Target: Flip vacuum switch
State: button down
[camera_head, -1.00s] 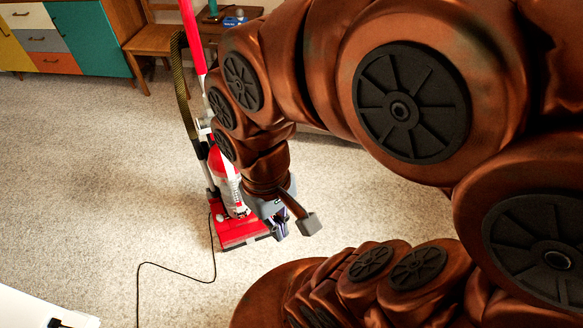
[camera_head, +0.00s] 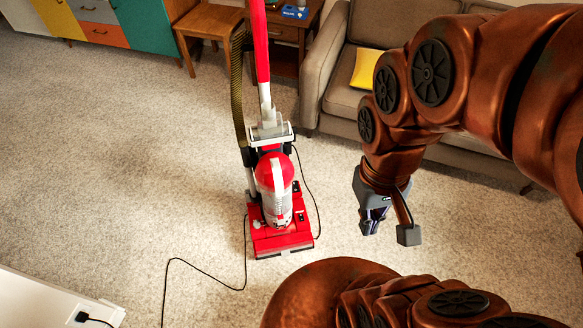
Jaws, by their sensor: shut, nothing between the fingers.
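A red and grey upright vacuum (camera_head: 275,172) stands on the carpet in the middle of the view, its red handle tube rising out of the top of the picture. Small dark parts show on the right side of its red floor head (camera_head: 283,240); I cannot tell which of them is the switch. My gripper (camera_head: 370,222) hangs to the right of the vacuum, apart from it, pointing down. It is shut and empty. My arm comes in from the right and hides nothing of the vacuum.
A black cord (camera_head: 205,271) runs from the vacuum across the carpet at lower left. A white panel with a black plug (camera_head: 82,317) is at bottom left.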

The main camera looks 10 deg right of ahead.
aim_at(295, 183)
jog(key=i, duration=0.55)
jog(key=u, duration=2.55)
jog(key=k, duration=0.9)
jog(key=z, duration=1.2)
jog(key=i, duration=0.5)
